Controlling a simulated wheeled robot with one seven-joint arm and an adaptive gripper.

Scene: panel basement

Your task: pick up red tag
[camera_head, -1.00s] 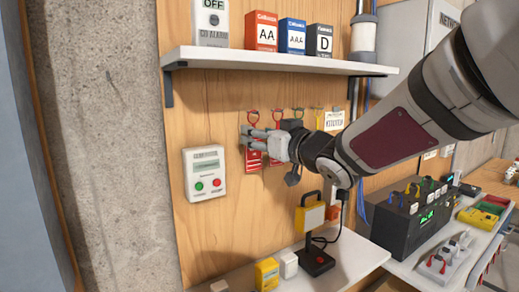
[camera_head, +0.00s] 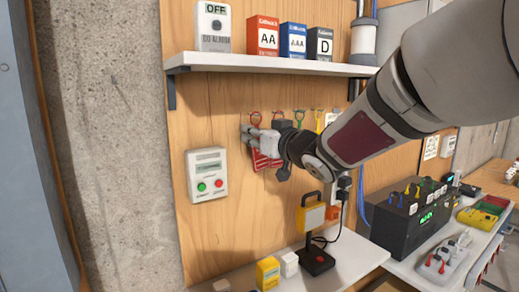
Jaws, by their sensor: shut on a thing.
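A red tag (camera_head: 264,161) with white print shows just below my gripper (camera_head: 250,137), in front of the wooden panel. It sits tilted, and its upper part is hidden behind the fingers. My gripper is shut on the red tag. A red loop (camera_head: 256,117) shows just above the fingers. To the right, more tags hang on hooks, among them a green loop (camera_head: 299,118) and a yellow tag (camera_head: 318,120); my wrist hides much of them.
A white shelf (camera_head: 280,64) with battery boxes juts out above my gripper. A control box with green and red buttons (camera_head: 207,175) is on the panel at left. Below, a lower shelf (camera_head: 345,264) holds a work lamp (camera_head: 312,222) and a yellow box (camera_head: 267,273).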

